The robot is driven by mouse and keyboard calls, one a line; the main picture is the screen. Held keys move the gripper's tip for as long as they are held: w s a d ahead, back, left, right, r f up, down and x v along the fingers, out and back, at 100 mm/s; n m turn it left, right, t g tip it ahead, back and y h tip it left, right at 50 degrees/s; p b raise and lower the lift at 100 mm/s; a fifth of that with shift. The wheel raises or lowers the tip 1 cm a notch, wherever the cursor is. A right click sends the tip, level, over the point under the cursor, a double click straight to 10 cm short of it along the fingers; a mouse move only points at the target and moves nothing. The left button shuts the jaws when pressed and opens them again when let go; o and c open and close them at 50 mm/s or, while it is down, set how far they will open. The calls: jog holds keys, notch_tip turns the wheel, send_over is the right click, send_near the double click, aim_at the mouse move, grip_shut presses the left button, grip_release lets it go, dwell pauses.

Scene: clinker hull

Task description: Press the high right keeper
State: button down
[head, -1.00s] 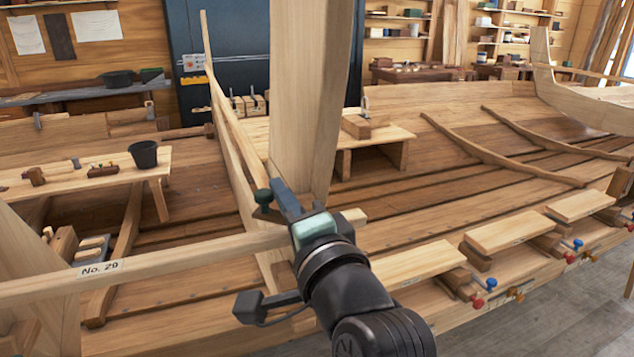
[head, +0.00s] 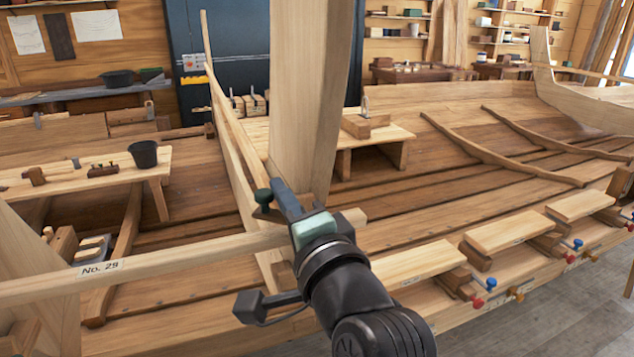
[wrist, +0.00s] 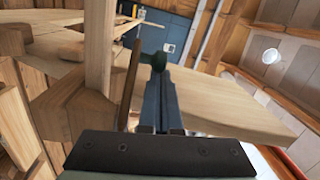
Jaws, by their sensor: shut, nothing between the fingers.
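My gripper (head: 280,190) is shut with nothing in it, at the foot of the broad upright timber (head: 308,90). A dark green rounded knob (head: 264,196) on a small wooden piece sits just left of the fingertips; it looks like the keeper, though no label shows on it. In the wrist view the shut fingers (wrist: 159,78) point at the green knob (wrist: 159,60), which shows right at their tips. I cannot tell whether they touch it. The knob's underside is hidden by the fingers.
A rail marked No. 29 (head: 180,259) crosses at the left, close to my wrist. A bench with a black bucket (head: 143,155) stands behind it. Boards with red and blue knobs (head: 491,283) line the hull's near right edge. Open hull planking lies right of the upright.

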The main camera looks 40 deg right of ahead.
jog(key=p+v, duration=0.7)
jog(key=v, duration=0.6)
dwell(0.5)
dwell(0.6)
